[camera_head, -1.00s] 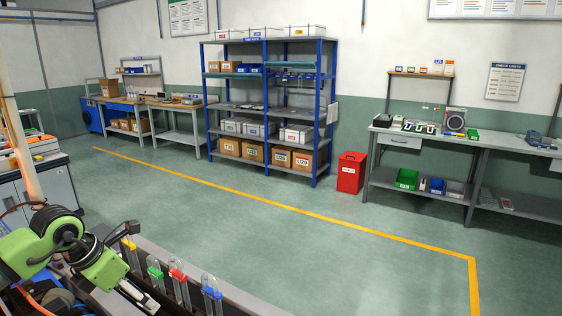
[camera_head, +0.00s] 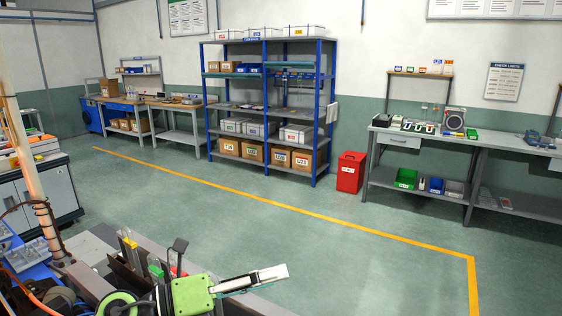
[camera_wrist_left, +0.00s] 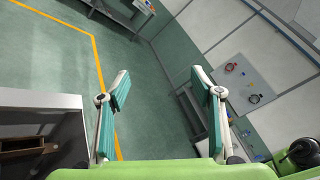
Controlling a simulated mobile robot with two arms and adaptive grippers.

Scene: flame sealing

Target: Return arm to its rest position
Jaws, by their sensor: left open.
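My left gripper (camera_head: 232,260) is in the lower middle of the head view, its green body low in the picture and its fingers spread apart. In the left wrist view my left gripper (camera_wrist_left: 160,88) is open, with nothing between the two teal-padded fingers and only floor and wall beyond. A row of tubes with coloured bands stands beside it: the yellow-banded tube (camera_head: 129,243) shows clearly, while the green-banded tube (camera_head: 155,271) and the red-banded tube (camera_head: 176,271) are partly covered by the gripper. The blue-banded tube is hidden. My right gripper is not in view.
A blue-framed shelf (camera_head: 265,110) with boxes stands at the back. A red bin (camera_head: 350,172) is right of it, and a workbench (camera_head: 420,143) stands at the right. The green floor inside the yellow line (camera_head: 330,219) is clear.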

